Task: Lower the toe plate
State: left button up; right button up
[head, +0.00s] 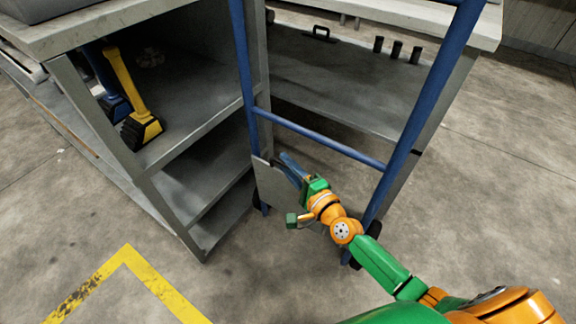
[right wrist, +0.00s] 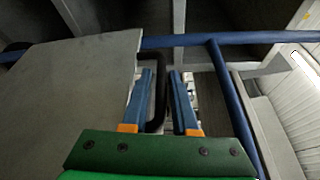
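The toe plate (head: 273,188) is a flat grey plate at the foot of the blue hand truck (head: 318,134). It stands folded up against the frame. In the right wrist view the plate (right wrist: 72,95) fills the left side, with a black loop handle (right wrist: 160,85) at its right edge. My right gripper (head: 290,165) is at the plate. In the right wrist view its blue fingers (right wrist: 161,80) are on either side of the handle's bar, and a narrow gap seems to show beside it. My left gripper is not in view.
A grey workbench (head: 190,140) with open shelves stands behind the truck. A yellow-handled tool (head: 120,85) and a blue one (head: 112,98) are on its shelf. Black wheels flank the truck's foot. The floor in front is clear, with yellow tape (head: 128,262) at the left.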

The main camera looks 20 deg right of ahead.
grip_shut()
dwell(1.4)
